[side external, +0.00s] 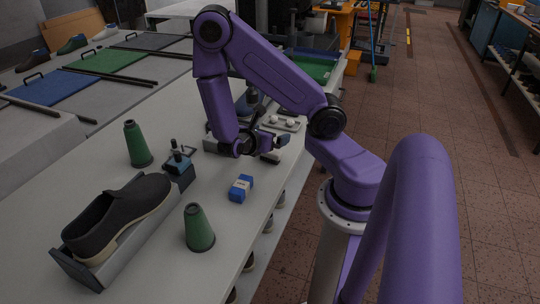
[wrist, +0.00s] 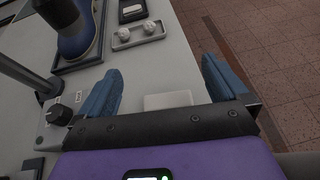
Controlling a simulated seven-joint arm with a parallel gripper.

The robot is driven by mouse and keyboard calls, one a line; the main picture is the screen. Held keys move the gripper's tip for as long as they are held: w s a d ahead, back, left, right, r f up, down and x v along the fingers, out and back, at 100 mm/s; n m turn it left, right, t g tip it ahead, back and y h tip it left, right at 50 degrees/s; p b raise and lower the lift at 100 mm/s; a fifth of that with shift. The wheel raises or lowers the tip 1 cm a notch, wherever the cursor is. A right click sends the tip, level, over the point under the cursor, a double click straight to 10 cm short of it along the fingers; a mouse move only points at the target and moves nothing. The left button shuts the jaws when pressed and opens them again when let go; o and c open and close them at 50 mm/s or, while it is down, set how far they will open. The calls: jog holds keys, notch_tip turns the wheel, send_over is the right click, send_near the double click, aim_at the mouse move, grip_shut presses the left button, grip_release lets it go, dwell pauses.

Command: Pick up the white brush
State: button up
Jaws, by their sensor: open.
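A pale white block, which looks like the white brush (wrist: 168,99), lies on the pale table between my two fingers in the wrist view. Its near part is hidden behind the gripper body, and no bristles can be made out. My gripper (wrist: 161,66) is open, with one blue finger on each side of the block and clear gaps between. In the side view my gripper (side external: 273,146) is low over the table near its right edge. The brush cannot be clearly told there from the gripper parts around it.
A white tray with two pale balls (wrist: 138,33) lies beyond the fingers, near a blue shoe form (wrist: 72,25). A grey box with a black knob (wrist: 60,115) stands left. A blue box (side external: 241,188) and green cones (side external: 199,228) stand nearer the side camera. The table edge is close on the right.

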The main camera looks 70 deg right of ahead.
aim_at(270, 155)
jog(key=shift+f, duration=2.4)
notch_tip(270, 155, down, 2)
jog(key=shift+f, duration=0.1)
jog(key=shift+x, duration=1.05)
jog(key=shift+d+f, duration=0.1)
jog(key=shift+d, duration=0.35)
jog(key=c, duration=0.9)
